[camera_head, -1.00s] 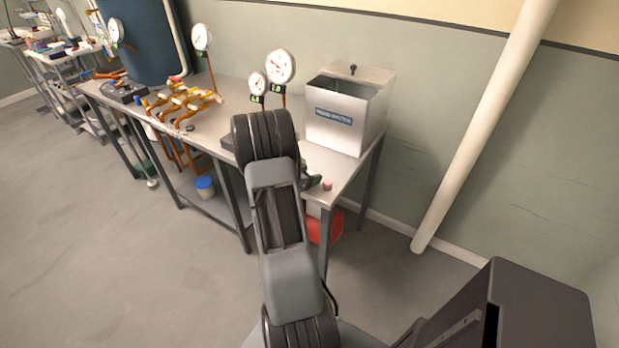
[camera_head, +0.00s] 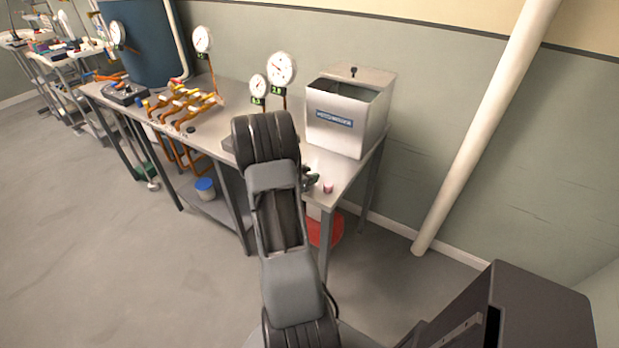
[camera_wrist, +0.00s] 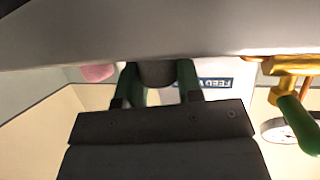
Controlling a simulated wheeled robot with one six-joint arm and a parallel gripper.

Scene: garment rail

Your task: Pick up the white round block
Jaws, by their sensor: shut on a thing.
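My gripper (camera_wrist: 155,82) has its two green fingers shut on a round block (camera_wrist: 158,73), seen in the wrist view. The block looks grey there, in shadow, so I cannot confirm that it is white. It is close to the table surface; I cannot tell whether it touches it. In the head view my gripper (camera_head: 310,182) is mostly hidden behind my arm, over the table's near right end, and the held block cannot be made out.
A pink block (camera_head: 328,188) stands near the table (camera_head: 343,170) corner, beside my gripper; it also shows in the wrist view (camera_wrist: 97,72). A metal box (camera_head: 345,135) stands behind. Gauges (camera_head: 282,69) and orange pipework (camera_head: 180,105) are to the left.

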